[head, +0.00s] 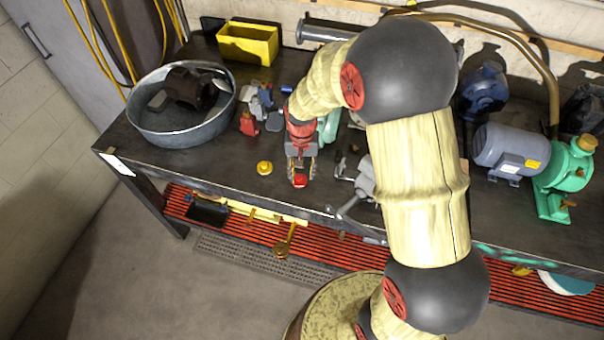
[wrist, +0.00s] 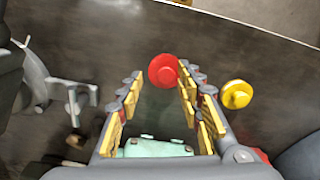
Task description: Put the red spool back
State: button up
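The red spool (head: 300,181) stands on the dark bench top near its front edge. In the wrist view the red spool (wrist: 163,70) shows its round red top just beyond the fingertips, nearer the right finger. My gripper (head: 301,165) is open, pointing down at the bench, with its fingers apart in the wrist view (wrist: 160,80). I see no grip on the spool; whether the right fingertip touches it I cannot tell. A yellow spool (head: 264,168) stands left of my gripper in the head view; in the wrist view it is outside the right finger (wrist: 237,94).
A grey vise-like tool (head: 362,183) lies close to the right of my gripper. A round metal tub (head: 180,130), a yellow bin (head: 248,43), a grey motor (head: 508,150) and a green pump (head: 568,172) stand on the bench. Bare bench lies left of the yellow spool.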

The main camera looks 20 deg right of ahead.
aim_at(302, 178)
jog(key=s+r+n+t+p, duration=0.1)
jog(key=s+r, duration=0.3)
jog(key=r, duration=0.8)
jog(key=s+r+n+t+p, duration=0.15)
jog(key=s+r, duration=0.35)
jog(key=r, duration=0.7)
jog(key=s+r+n+t, duration=0.1)
jog(key=s+r, duration=0.2)
jog(key=s, duration=0.3)
jog(key=s+r+t, duration=0.2)
jog(key=s, duration=0.5)
jog(key=shift+r+n+b, duration=0.35)
jog(key=shift+r+b, duration=0.05)
jog(key=shift+w, duration=0.1)
notch_tip(302, 178, down, 4)
jog(key=b, duration=0.4)
jog(key=shift+f, duration=0.2)
